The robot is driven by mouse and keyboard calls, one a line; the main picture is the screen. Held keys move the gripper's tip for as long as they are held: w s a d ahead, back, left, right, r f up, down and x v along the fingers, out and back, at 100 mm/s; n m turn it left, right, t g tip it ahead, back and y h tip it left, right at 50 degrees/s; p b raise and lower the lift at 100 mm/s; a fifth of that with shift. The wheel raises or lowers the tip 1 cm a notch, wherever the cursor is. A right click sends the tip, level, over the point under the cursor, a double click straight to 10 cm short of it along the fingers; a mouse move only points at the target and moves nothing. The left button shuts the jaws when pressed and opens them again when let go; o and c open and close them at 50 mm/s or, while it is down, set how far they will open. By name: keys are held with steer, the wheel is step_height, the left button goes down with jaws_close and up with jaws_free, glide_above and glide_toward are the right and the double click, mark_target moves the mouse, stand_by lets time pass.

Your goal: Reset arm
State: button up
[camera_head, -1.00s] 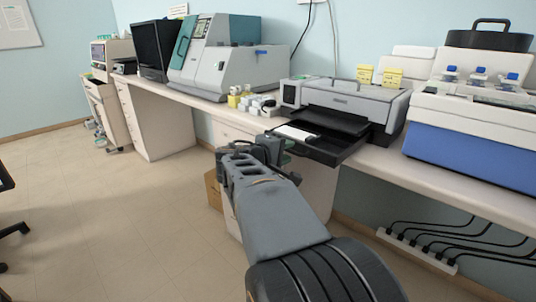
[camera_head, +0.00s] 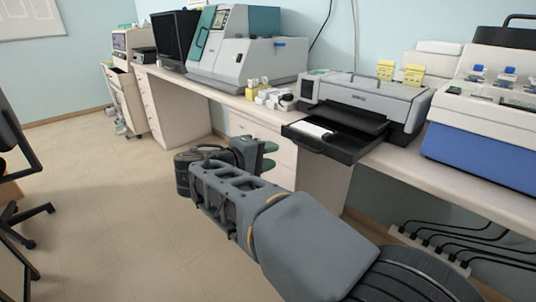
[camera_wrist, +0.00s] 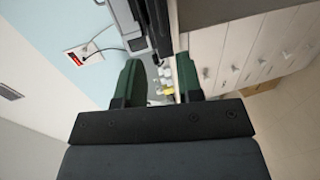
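My gripper (camera_head: 268,156) is at the end of my grey arm, in the air in front of the bench in the head view. Its green fingertips show beside the drawer front. In the wrist view the two green fingers of my gripper (camera_wrist: 160,82) stand apart with nothing held between them. The wrist view is turned sideways, with the bench and drawers beyond the fingers.
The long white bench (camera_head: 408,170) runs along the wall. On it stand a grey printer-like machine (camera_head: 375,97) with its black tray (camera_head: 345,145) pulled out, small bottles and boxes (camera_head: 270,97), and a blue-and-white machine (camera_head: 480,150). The floor at left is clear; an office chair (camera_head: 20,165) stands at the left edge.

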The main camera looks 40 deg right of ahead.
steer(key=shift+r, duration=0.1)
stand_by(0.4)
steer(key=s+a+r+t+y+p, duration=0.1)
steer(key=a+r+y+p, duration=0.2)
steer(key=a+y+p, duration=0.5)
steer(key=s+a+r+t+y+p, duration=0.1)
steer(key=a+r+t+y+p, duration=0.1)
steer(key=a+y+p, duration=0.5)
steer(key=a+r+p, duration=0.1)
steer(key=a+p, duration=0.3)
steer(key=p, duration=0.6)
steer(key=shift+r+t+y, duration=0.2)
steer(key=shift+t+y, duration=0.1)
steer(key=shift+y, duration=0.1)
steer(key=shift+a, duration=0.1)
